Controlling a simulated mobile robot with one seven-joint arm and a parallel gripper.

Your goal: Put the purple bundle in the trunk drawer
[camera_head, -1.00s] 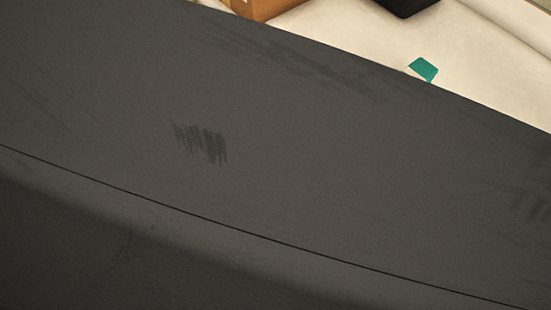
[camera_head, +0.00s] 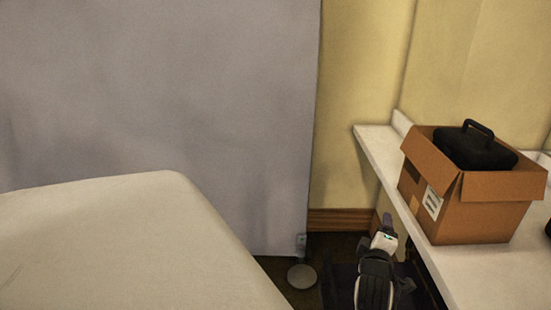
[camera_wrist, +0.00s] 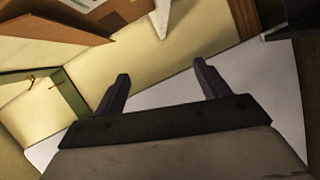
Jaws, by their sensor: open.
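I cannot make out the purple bundle or the trunk drawer in either view. My gripper (camera_wrist: 162,84) is open in the wrist view, with its two dark purple fingers wide apart and nothing between them. In the head view my gripper (camera_head: 388,222) is at the lower middle right, beside the front edge of a white counter and left of a cardboard box. A dark shape (camera_head: 340,284) lies low beside my arm; I cannot tell what it is.
The white counter (camera_head: 375,146) runs along the right. The open cardboard box (camera_head: 470,222) on it holds a black case (camera_head: 474,150) with a handle. A grey panel (camera_head: 200,90) stands at left. A cream rounded surface (camera_head: 110,240) fills the lower left.

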